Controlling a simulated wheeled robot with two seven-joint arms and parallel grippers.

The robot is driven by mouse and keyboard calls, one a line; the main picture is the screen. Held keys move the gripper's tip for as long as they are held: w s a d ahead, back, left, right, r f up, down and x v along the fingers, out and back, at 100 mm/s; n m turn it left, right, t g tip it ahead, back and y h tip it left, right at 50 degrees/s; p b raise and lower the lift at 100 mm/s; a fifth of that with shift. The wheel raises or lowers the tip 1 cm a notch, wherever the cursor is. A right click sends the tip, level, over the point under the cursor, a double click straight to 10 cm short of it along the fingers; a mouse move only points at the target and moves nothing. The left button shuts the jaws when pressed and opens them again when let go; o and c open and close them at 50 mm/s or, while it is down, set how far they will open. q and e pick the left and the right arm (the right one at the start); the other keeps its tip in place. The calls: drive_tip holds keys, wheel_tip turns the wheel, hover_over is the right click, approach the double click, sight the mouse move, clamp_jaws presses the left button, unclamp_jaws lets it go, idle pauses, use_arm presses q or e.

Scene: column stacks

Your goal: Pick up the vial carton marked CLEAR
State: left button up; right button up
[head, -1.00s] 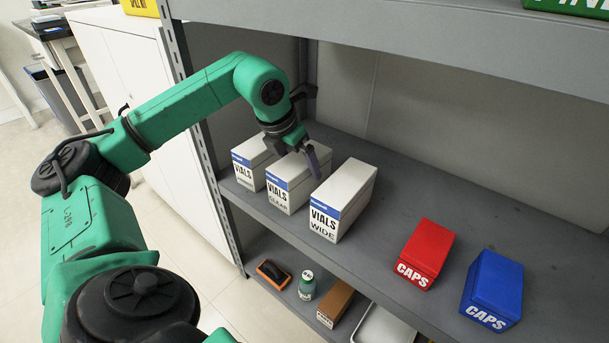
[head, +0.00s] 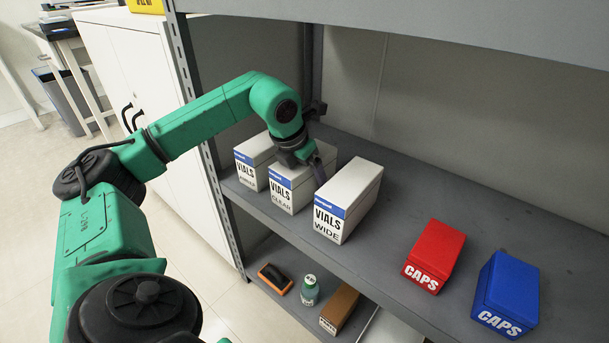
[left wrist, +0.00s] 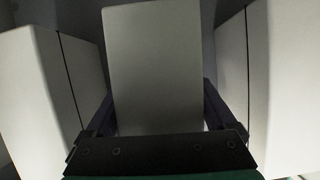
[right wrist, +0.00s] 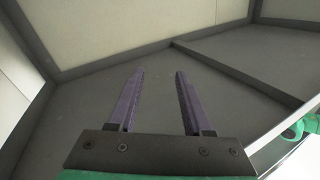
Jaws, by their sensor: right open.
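The white vial carton marked CLEAR (head: 281,196) stands upright on the shelf, in the middle of a row of three cartons with blue label bands. My left gripper (head: 304,172) is over it in the head view, one finger showing along its right side. In the left wrist view, the carton's plain top (left wrist: 155,65) lies between my left fingers (left wrist: 158,115), with a narrow gap visible by the right finger. The far finger is hidden in the head view. My right gripper (right wrist: 155,75) is open and empty above a bare grey surface.
The left neighbour carton (head: 246,175) and the WIDE carton (head: 328,222) stand close on either side. Red (head: 435,255) and blue (head: 504,292) CAPS boxes are further right. An upper shelf (head: 420,25) overhangs, and a lower shelf holds small items.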

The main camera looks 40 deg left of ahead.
use_arm(q)
drive_tip(key=c, duration=1)
clamp_jaws()
drive_tip(key=shift+r, duration=0.15)
